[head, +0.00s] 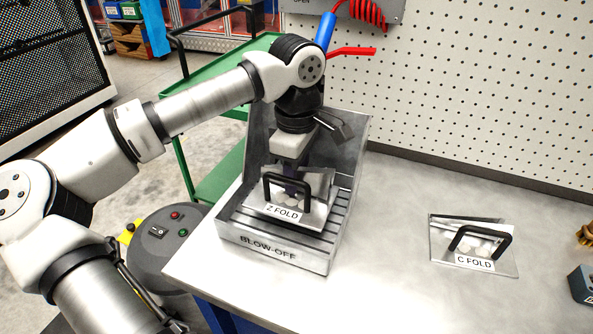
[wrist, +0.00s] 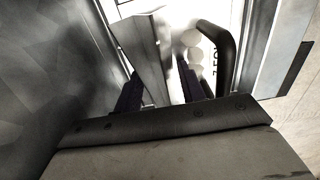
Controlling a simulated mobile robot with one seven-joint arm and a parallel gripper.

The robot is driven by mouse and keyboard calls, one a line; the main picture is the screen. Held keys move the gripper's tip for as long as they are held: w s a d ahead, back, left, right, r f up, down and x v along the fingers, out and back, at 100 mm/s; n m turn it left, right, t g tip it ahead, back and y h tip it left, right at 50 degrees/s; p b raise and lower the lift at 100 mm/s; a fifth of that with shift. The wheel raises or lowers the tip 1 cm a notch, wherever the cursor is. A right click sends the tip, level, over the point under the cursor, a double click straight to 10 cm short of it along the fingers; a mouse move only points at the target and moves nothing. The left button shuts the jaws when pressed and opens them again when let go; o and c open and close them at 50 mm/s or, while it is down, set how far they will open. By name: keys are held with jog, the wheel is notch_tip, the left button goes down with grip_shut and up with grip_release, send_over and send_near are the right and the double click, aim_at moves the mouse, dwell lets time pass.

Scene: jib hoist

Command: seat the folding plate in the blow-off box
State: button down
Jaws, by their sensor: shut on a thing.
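The folding plate labelled Z FOLD (head: 318,186) is a shiny metal plate with a black handle, inside the walls of the grey blow-off box (head: 315,262). It appears slightly tilted, and I cannot tell whether it touches the slatted floor. My gripper (head: 291,186) reaches down from above, behind the handle, shut on the plate. In the wrist view, the dark fingers of my gripper (wrist: 160,92) close around an upright metal flange of the plate (wrist: 147,50), beside the black handle (wrist: 222,55). The plate's underside is hidden.
A second plate labelled C FOLD (head: 440,236) lies on the metal bench (head: 385,220) at right, with clear bench between. A pegboard wall (head: 470,80) stands behind. A blue-handled air gun (head: 326,32) with a red hose hangs above the box. A green cart (head: 215,65) stands left.

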jog(key=shift+f+b, duration=1.25)
jog(key=shift+f, duration=0.3)
dwell(0.9)
jog(key=c, duration=0.6)
grip_release()
jog(key=shift+r+p, duration=2.35)
jog(key=shift+r, duration=1.25)
